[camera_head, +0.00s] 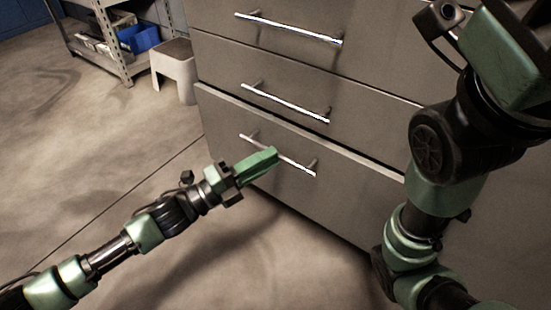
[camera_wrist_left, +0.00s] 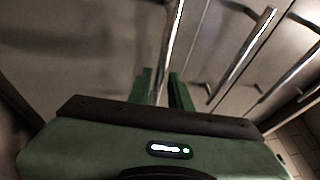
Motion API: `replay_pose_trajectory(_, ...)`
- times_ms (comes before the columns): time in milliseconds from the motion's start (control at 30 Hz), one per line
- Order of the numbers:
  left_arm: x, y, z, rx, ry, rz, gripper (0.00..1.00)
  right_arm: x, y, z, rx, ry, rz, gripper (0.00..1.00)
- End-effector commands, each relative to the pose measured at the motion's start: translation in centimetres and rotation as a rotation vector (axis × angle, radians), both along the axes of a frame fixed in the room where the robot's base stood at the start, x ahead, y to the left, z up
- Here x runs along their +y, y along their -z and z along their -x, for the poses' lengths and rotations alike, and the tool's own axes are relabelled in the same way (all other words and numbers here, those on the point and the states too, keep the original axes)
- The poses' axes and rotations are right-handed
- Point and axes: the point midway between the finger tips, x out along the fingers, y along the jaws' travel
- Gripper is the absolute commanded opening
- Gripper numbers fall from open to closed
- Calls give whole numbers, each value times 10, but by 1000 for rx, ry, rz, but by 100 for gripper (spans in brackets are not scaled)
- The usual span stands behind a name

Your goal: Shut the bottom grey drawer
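The bottom grey drawer (camera_head: 340,195) stands out a little from the cabinet, with a dark gap along its top edge. Its bar handle (camera_head: 297,163) is silver. My left gripper (camera_head: 262,163) is at the handle's left half, its green fingers pointing at the drawer front. In the left wrist view the two fingers (camera_wrist_left: 160,92) are apart, and the handle bar (camera_wrist_left: 171,45) runs down between them. I cannot tell whether they touch it.
The middle drawer (camera_head: 215,72) and upper drawer (camera_head: 370,62) above look shut, each with a bar handle. A white stool (camera_head: 174,72) and a metal shelf with a blue bin (camera_head: 138,38) stand at the back left. The floor (camera_head: 90,150) at left is clear.

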Motion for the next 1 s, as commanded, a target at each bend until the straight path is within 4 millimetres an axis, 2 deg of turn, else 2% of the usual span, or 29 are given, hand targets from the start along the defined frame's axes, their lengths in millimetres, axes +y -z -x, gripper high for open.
replay_pose_trajectory(33, -7, 1, -4, -4, 1, 1, 20, 0, 8, 0, 1, 0, 0, 36)
replay_pose_trajectory(200, -20, -3, -12, -2, 0, 0, 20, 0, 14, 0, 2, 0, 0, 36)
replay_pose_trajectory(500, -23, -5, -14, 1, -1, -2, 20, 0, 13, 0, 1, 1, 1, 36)
replay_pose_trajectory(533, -23, -5, -14, 1, -1, -2, 17, 0, 13, 0, 1, 1, 1, 36)
replay_pose_trajectory(600, -23, -5, -14, 1, -1, -1, 0, 0, 13, 0, 1, 1, 1, 36)
replay_pose_trajectory(1000, -22, -4, -14, 0, -1, -2, 0, 0, 13, 0, 2, 1, 1, 36)
